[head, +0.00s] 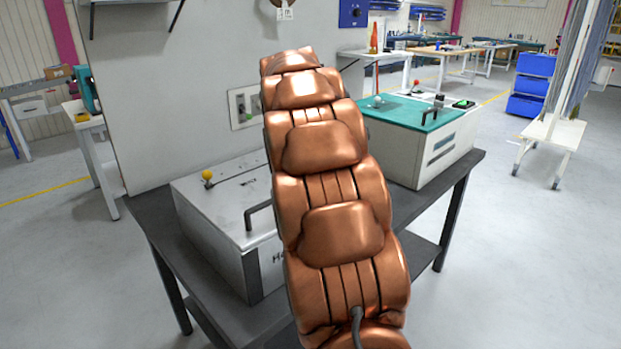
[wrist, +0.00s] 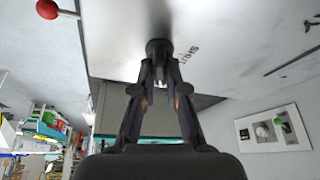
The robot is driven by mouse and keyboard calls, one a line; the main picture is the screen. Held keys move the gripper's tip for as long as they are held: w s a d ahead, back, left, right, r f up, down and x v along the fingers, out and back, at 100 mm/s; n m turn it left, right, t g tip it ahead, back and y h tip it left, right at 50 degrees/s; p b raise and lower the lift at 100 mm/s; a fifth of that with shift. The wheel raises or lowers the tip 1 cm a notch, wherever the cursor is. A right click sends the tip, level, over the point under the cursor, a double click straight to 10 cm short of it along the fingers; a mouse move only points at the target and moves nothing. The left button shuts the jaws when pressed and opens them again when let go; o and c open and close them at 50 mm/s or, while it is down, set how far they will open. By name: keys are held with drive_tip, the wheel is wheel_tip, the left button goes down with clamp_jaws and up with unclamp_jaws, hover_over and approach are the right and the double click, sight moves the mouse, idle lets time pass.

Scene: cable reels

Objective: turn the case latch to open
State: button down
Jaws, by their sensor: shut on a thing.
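My gripper (wrist: 158,72) shows in the wrist view with its two dark fingers drawn together on a dark round knob, the case latch (wrist: 158,47). The latch stands on the pale grey top of the metal case (wrist: 220,30), with small dark lettering beside it. In the head view the metal case (head: 215,215) sits on the dark table, with a yellow ball knob (head: 207,175) and a black handle (head: 258,213). My copper-coloured arm covers the right part of this case, so the gripper and latch are hidden there. How far the latch is turned cannot be told.
A red ball knob (wrist: 47,9) stands near the case edge in the wrist view. A teal-topped case (head: 400,112) stands on the right of the dark table (head: 456,190). A wall panel with buttons (head: 244,106) is behind.

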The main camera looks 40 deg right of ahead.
drive_tip(key=shift+w+m+g+b, duration=0.1)
drive_tip(key=shift+m+g+b, duration=0.8)
drive_tip(key=shift+m, duration=1.4)
drive_tip(key=c, duration=1.2)
unclamp_jaws()
drive_tip(key=v, duration=0.7)
drive_tip(key=shift+a+r, duration=0.2)
